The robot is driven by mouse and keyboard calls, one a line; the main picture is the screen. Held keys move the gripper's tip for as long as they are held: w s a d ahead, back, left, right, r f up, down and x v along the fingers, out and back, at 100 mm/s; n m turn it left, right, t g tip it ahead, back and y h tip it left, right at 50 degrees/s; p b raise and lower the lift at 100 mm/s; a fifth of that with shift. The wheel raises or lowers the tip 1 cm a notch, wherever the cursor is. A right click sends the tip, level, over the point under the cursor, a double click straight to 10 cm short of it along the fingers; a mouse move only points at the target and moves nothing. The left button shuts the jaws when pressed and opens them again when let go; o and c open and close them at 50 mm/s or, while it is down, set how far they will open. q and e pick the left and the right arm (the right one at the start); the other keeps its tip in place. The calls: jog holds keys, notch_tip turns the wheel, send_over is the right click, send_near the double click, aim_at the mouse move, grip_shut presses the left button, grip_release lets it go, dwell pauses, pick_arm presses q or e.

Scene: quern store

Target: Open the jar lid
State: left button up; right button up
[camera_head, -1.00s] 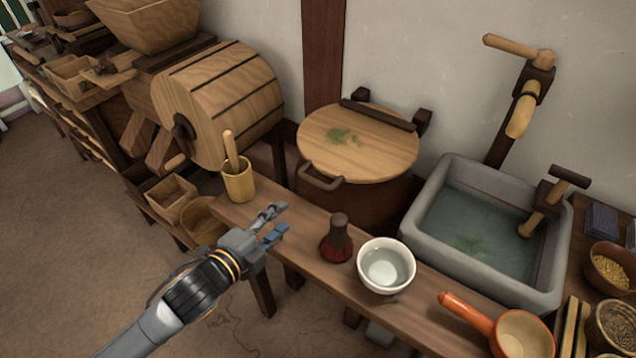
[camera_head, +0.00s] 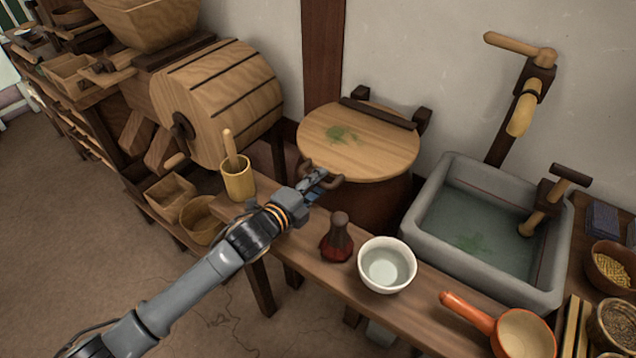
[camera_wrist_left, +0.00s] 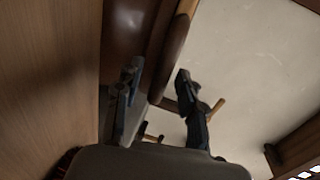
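The large dark jar (camera_head: 375,205) stands behind the bench, with a round light-wood lid (camera_head: 375,150) lying flat and closed on top. A dark hinge bar (camera_head: 378,115) runs along the lid's back. A dark handle (camera_head: 338,180) sticks out at its front left edge. My left gripper (camera_head: 316,182) is at this handle and hides part of it. In the left wrist view its fingers (camera_wrist_left: 160,95) are apart, and a dark rounded bar (camera_wrist_left: 173,50), likely the handle, shows in the gap. Whether they touch it is unclear. My right gripper is not in view.
On the bench (camera_head: 300,235) stand a wooden cup with a pestle (camera_head: 238,180), a dark red bottle (camera_head: 338,240), a white bowl (camera_head: 387,265) and an orange-handled ladle (camera_head: 500,325). A wooden drum (camera_head: 220,100) is left of the jar; a stone sink (camera_head: 490,225) is right.

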pick_arm(q)
jog(key=shift+w+d, duration=0.2)
jog(key=shift+w, duration=0.05)
grip_shut()
